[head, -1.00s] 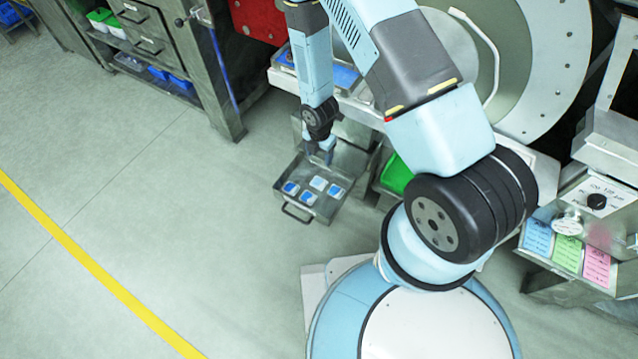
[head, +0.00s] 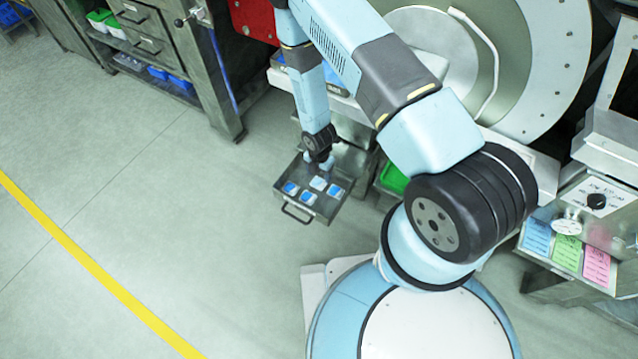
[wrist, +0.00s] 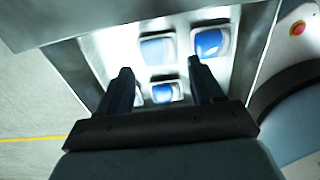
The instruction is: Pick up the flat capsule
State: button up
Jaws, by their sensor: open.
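Several flat, square, blue-and-white capsules lie in an open metal drawer tray (head: 331,211): one at the left (head: 290,188), a paler one (head: 318,183), one at the front (head: 308,197) and one at the right (head: 334,190). I cannot tell which one the task names. My gripper (head: 326,165) is over the back of the tray. In the wrist view my gripper (wrist: 160,67) is open and empty. A blue-and-white capsule (wrist: 167,92) shows between its fingers, and the pale capsule (wrist: 157,48) shows past the tips. The left finger partly hides another capsule.
The tray has a front handle (head: 296,214) and raised walls. A green bin (head: 393,178) stands right of it. A large drum (head: 545,70) is behind my arm. Coloured cards (head: 566,252) hang at the right. The floor at left is clear.

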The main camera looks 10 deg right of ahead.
aim_at(319, 182)
jog(key=shift+w+f, duration=0.1)
jog(key=shift+f, duration=2.5)
jog(key=c, duration=0.4)
